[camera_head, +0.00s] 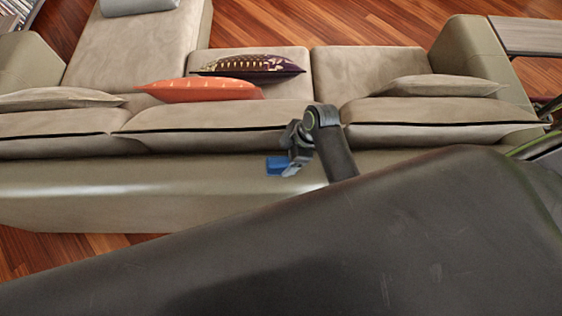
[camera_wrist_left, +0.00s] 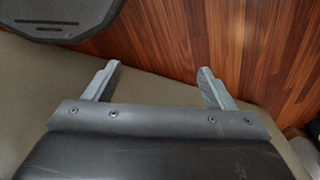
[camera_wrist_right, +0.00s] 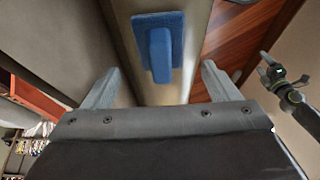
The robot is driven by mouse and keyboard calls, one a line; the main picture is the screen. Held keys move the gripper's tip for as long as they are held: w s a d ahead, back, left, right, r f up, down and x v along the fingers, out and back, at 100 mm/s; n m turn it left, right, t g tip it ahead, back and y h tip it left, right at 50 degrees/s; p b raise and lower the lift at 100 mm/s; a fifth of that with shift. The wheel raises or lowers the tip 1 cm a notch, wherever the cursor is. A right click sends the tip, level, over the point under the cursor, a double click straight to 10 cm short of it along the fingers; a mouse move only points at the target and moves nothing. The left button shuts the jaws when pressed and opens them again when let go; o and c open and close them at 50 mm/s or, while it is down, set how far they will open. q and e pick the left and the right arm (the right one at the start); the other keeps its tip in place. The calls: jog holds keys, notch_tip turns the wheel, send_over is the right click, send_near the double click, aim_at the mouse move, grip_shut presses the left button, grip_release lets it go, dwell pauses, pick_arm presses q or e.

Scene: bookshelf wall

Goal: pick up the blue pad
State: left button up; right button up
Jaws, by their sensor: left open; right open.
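The blue pad (camera_wrist_right: 160,20) has a flat rectangular plate with a raised block in its middle. In the right wrist view it lies on a beige surface ahead of my right gripper (camera_wrist_right: 161,68), whose fingers are open, with the block between and beyond the tips. In the head view the pad (camera_head: 275,166) is a small blue patch on the back of the sofa, partly hidden by my right gripper (camera_head: 292,160). Contact cannot be told. My left gripper (camera_wrist_left: 160,70) is open and empty in the left wrist view, over the sofa's edge and the wood floor.
The beige sofa (camera_head: 110,195) spans the head view. It carries an orange cushion (camera_head: 195,91), a dark patterned cushion (camera_head: 250,65) and beige cushions. A side table (camera_head: 530,36) stands at the right. Wood floor (camera_head: 300,22) is clear behind the sofa.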

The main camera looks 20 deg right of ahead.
aim_at(282, 160)
jog(key=shift+p+x, duration=0.6)
jog(key=shift+x, duration=1.75)
jog(key=shift+s, duration=0.1)
jog(key=shift+c, duration=0.3)
jog(key=c, duration=1)
notch_tip(282, 160, up, 10)
jog(key=shift+b, duration=0.7)
